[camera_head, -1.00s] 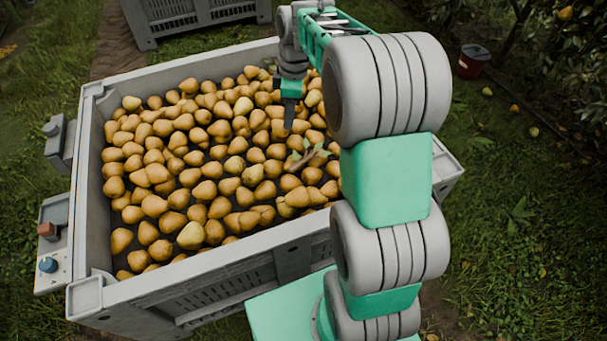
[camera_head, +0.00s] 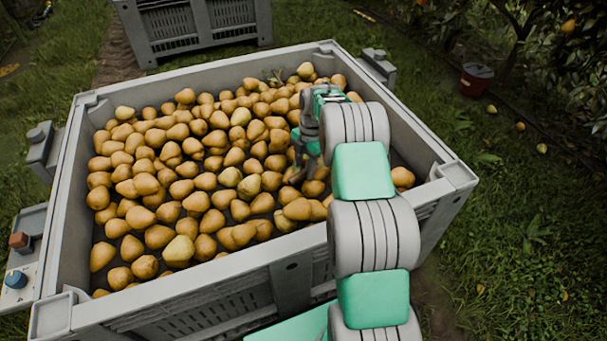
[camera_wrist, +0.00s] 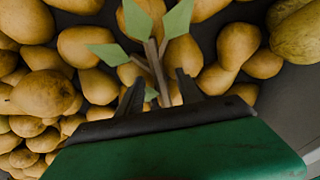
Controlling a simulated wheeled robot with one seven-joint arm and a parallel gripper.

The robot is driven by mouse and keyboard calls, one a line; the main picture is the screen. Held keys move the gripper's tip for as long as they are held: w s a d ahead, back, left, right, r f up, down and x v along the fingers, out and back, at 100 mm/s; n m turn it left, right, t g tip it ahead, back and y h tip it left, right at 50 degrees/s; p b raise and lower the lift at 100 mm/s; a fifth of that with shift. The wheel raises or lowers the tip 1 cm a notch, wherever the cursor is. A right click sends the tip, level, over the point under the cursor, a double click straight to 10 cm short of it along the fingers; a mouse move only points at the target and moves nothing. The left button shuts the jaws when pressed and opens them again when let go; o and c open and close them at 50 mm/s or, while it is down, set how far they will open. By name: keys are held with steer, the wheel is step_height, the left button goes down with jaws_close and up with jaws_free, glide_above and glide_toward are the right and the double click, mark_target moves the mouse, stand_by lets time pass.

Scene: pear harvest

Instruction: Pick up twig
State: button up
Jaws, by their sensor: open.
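The twig (camera_wrist: 152,58) shows in the wrist view as brown stems with several green leaves, lying on the pears. Its lower stems run between the two dark fingers of my gripper (camera_wrist: 159,90). The fingers are apart, one on each side of the stems. I cannot tell how much height separates them from the twig. In the head view my gripper (camera_head: 298,172) is low over the pears in the right part of the bin, and the twig there is hidden or too small to make out.
The grey bin (camera_head: 185,282) is filled with yellow-brown pears (camera_head: 190,170). Something leafy (camera_head: 273,76) lies at the bin's far side. A second bin (camera_head: 195,20) stands behind, and a red bucket (camera_head: 476,79) stands on the grass at right.

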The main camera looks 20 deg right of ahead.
steer(key=shift+c, duration=0.2)
jaws_close()
stand_by(0.4)
